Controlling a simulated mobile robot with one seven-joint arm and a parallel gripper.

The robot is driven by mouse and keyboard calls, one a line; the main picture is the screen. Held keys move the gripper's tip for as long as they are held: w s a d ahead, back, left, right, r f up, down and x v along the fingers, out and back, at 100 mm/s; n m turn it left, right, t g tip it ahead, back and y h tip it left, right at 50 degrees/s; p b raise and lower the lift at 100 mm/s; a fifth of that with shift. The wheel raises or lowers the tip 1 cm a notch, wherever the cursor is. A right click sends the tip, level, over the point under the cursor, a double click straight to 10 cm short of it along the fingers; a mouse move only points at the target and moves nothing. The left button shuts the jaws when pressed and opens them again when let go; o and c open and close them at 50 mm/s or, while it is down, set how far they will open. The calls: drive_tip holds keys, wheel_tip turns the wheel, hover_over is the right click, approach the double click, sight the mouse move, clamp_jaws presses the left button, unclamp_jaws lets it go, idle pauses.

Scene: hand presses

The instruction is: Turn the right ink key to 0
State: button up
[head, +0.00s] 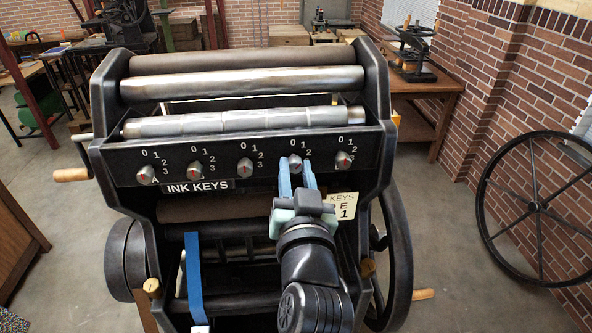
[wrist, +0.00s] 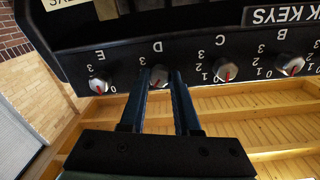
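The right ink key (head: 343,161) is the last grey knob in the row, marked E in the wrist view (wrist: 98,86). Its dial has a 0 at upper left in the head view. Its red mark is small; I cannot read its setting surely. My gripper (head: 297,168) is at the neighbouring key D (head: 295,161), one place left of it. In the wrist view my two blue fingers (wrist: 164,76) stand apart, either side of key D (wrist: 159,75). I see no clear grip on it. The right key is free of my fingers.
Other ink keys (head: 245,164) run left along the black panel. A pale card (head: 342,207) below the panel reads KEYS, E, 1. Metal rollers (head: 240,122) lie above. A spoked wheel (head: 537,205) leans at the right brick wall.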

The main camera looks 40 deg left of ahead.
clamp_jaws()
drive_tip(key=shift+f+n+b, duration=0.15)
drive_tip(key=shift+n+b, duration=0.15)
drive_tip(key=shift+b, duration=0.7)
drive_tip(key=n+b, duration=0.2)
drive_tip(key=b, duration=0.1)
drive_tip(key=shift+f+n, duration=0.15)
drive_tip(key=shift+n, duration=0.15)
drive_tip(key=n+b, duration=0.3)
drive_tip(key=shift+n+b, duration=0.8)
drive_tip(key=shift+b, duration=0.05)
drive_tip(key=shift+r, duration=0.2)
